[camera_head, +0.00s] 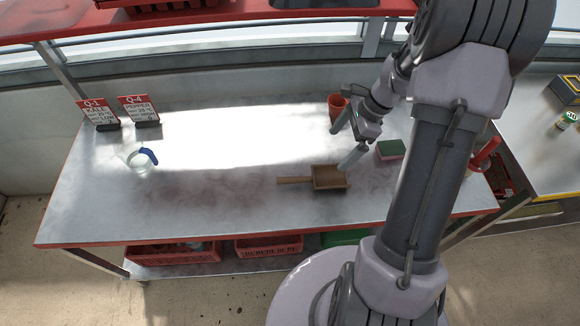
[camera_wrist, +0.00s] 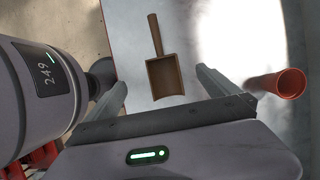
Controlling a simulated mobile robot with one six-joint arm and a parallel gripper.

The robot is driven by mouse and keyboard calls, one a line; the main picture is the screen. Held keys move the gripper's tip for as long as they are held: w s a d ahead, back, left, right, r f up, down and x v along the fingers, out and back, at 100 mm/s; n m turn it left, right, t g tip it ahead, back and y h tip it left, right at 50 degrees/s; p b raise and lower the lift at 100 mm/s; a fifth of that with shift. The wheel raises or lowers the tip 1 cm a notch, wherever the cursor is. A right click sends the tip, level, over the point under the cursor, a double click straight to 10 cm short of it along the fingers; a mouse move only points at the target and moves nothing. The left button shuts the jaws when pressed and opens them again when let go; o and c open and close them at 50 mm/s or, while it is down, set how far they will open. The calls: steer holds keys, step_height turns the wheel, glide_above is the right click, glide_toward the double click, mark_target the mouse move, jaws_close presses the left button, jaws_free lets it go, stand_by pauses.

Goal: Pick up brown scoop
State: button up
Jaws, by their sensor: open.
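The brown scoop (camera_head: 328,178) lies on the grey metal table (camera_head: 220,205), its handle pointing left in the head view. In the wrist view the scoop (camera_wrist: 164,77) lies ahead, with its handle pointing away and its open pan toward my gripper. My gripper (camera_head: 346,145) is open and empty, above the table just behind and to the right of the scoop. In the wrist view my gripper (camera_wrist: 160,93) has its two fingers spread on either side of the scoop's pan, not touching it as far as I can tell.
A green and pink sponge (camera_head: 390,150) lies to the right, close to my arm. A clear jug with a blue handle (camera_head: 141,160) and two sign cards (camera_head: 139,110) stand at the left. The table's middle is clear.

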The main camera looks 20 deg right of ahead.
steer(key=b, duration=0.5)
glide_above(317, 183)
steer(key=d, duration=0.1)
steer(key=f, duration=1.1)
steer(key=shift+s+d+f, duration=0.1)
steer(key=shift+s+d, duration=0.05)
steer(key=shift+s, duration=0.1)
steer(key=b+x, duration=0.2)
steer(key=x, duration=0.1)
steer(key=b+x, duration=0.1)
steer(key=x, duration=0.1)
steer(key=shift+d+f, duration=0.3)
steer(key=shift+d, duration=0.05)
steer(key=shift+a+f, duration=0.1)
steer(key=shift+f, duration=0.05)
steer(key=shift+r, duration=0.2)
steer(key=shift+c, duration=0.7)
steer(key=c, duration=1.4)
